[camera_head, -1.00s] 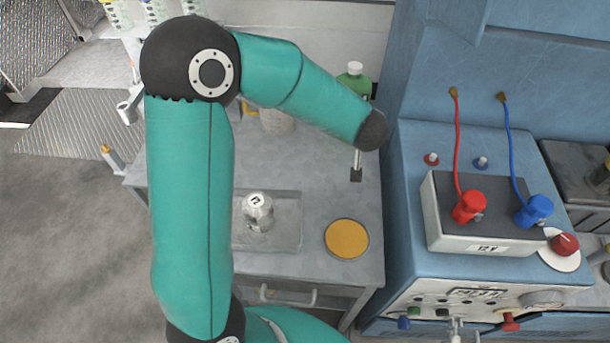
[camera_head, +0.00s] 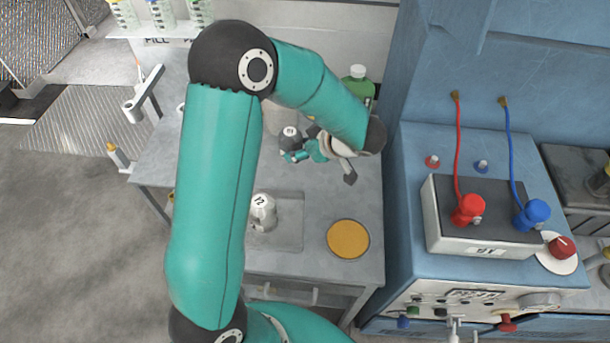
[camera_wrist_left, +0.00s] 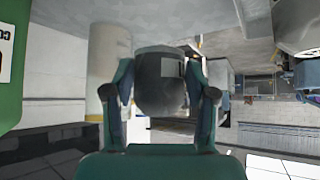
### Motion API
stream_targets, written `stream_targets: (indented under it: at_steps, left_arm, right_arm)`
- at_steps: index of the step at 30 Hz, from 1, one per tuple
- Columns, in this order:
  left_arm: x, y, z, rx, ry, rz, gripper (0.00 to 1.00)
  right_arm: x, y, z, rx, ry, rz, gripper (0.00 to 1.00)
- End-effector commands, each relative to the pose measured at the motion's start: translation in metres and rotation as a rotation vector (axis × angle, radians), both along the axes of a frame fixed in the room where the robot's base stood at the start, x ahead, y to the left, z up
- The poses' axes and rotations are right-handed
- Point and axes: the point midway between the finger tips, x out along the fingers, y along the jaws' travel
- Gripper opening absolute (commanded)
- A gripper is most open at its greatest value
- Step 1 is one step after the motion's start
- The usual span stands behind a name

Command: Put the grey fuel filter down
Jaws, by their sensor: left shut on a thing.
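The grey fuel filter (camera_head: 290,138) is a dark grey cylinder with a pale label on its top, above the back part of the grey workbench in the head view. My left gripper (camera_head: 295,155) is shut on it from the right. In the left wrist view the filter (camera_wrist_left: 160,85) sits between the two fingers (camera_wrist_left: 160,103), with a pale label patch on its side. Whether its base touches the bench cannot be told. My left arm covers part of the bench. My right gripper is not in view.
A silver canister (camera_head: 262,212) stands in a shallow tray (camera_head: 290,236). A yellow disc (camera_head: 348,238) lies right of it. A green bottle (camera_head: 357,86) stands behind my wrist. A pale cylinder (camera_wrist_left: 108,60) is close beside the filter. A blue cabinet (camera_head: 410,185) borders the bench's right.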

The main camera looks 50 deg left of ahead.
Motion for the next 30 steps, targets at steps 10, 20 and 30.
stream_targets:
  at_steps: [10, 20, 30]
  left_arm:
    - [0.0, 0.0, -0.052, 0.001, 0.0, 0.0, 0.07]
    - [0.0, 0.0, -0.091, 0.0, 0.002, -0.002, 0.07]
    - [0.001, 0.0, -0.095, 0.0, -0.001, -0.003, 0.07]
  right_arm:
    - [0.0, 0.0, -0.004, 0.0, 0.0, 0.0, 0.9]
    - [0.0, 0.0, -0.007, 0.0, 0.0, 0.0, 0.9]
    - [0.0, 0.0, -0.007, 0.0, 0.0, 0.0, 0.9]
